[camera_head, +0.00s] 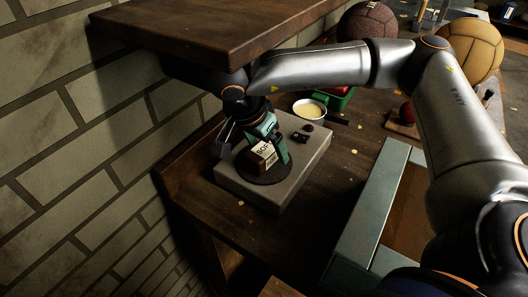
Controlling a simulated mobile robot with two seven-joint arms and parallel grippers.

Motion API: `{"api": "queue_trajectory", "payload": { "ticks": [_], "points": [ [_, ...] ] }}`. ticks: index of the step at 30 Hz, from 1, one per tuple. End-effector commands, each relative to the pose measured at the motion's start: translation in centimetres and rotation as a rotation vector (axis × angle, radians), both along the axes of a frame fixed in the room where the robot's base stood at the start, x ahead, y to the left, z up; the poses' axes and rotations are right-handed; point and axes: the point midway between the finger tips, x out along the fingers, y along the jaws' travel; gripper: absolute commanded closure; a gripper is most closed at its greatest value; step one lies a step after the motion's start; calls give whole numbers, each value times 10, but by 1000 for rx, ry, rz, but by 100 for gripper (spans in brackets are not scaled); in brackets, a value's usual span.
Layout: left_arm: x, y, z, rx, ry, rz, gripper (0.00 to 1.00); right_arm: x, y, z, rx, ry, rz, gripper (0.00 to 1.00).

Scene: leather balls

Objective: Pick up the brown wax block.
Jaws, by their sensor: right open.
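The brown wax block (251,162) has a pale label with dark lettering. It sits on the dark round plate (262,178) of a grey box-shaped unit (307,156). My right gripper (256,153) is over the block, pointing down, with its jaws apart. One green finger shows just right of the block, and a darker part of the gripper shows to its left. I cannot tell whether the fingers touch the block. The gripper hides part of the block's top. My left gripper is not in view.
A wooden shelf (240,25) overhangs my forearm, and a brick wall (80,140) stands close on the left. A bowl of yellowish contents (309,108) is behind the unit. Leather balls (470,48) are at the back. A pale green frame (367,215) lies at right.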

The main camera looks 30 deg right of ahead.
Motion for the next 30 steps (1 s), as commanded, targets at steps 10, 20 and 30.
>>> {"api": "queue_trajectory", "payload": {
  "ticks": [10, 20, 30],
  "points": [
    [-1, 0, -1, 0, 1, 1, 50, 0, 0, 0, 0, 1, 0, 29],
    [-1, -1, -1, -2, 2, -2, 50, 0, 0, 0, 0, 1, 0, 66],
    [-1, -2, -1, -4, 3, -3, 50, 0, 0, 0, 0, 1, 0, 100]
  ]
}}
